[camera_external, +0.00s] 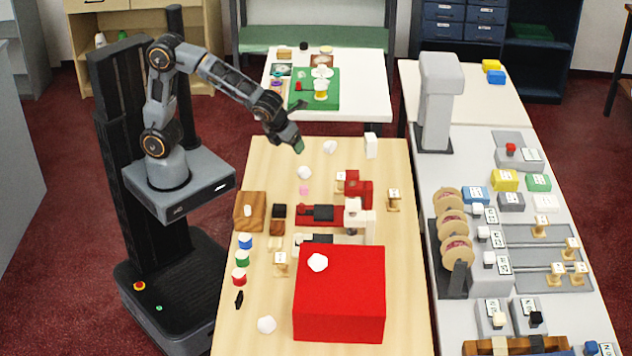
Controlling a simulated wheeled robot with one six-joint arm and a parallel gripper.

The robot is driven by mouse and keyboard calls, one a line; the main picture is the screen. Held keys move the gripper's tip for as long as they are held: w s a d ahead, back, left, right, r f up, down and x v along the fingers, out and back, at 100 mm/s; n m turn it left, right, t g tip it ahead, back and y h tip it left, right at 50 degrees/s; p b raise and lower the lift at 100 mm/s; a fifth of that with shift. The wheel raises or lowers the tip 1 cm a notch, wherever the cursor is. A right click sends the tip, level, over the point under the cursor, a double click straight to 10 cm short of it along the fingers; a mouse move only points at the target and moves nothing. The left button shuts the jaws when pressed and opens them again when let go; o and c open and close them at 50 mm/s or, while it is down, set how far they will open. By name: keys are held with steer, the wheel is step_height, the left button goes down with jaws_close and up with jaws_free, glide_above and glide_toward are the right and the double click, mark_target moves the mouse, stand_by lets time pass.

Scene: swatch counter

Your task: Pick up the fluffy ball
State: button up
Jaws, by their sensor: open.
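Several small white roundish lumps are on the wooden table, and at this size I cannot tell which one is the fluffy ball. One white lump (329,147) is near the table's far edge, and another white lump (304,173) is a little nearer. A third white lump (317,262) sits on top of the red box (340,310). A fourth white lump (266,325) lies at the near left. My gripper (299,147) is open above the far end of the table, left of the first lump and beyond the second.
A small pink piece (304,190) lies near the second lump. A red machine (357,190) and a white machine (358,220) stand mid-table. A white block (371,145) stands at the far right.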

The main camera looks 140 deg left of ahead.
mark_target(303, 167)
steer(key=shift+m, duration=0.8)
steer(key=b+x, duration=0.1)
steer(key=x, duration=0.8)
steer(key=shift+f, duration=0.2)
steer(key=shift+b+x, duration=0.4)
steer(key=shift+x, duration=1.85)
steer(key=shift+a+r, duration=0.1)
steer(key=shift+a, duration=0.05)
steer(key=c, duration=1)
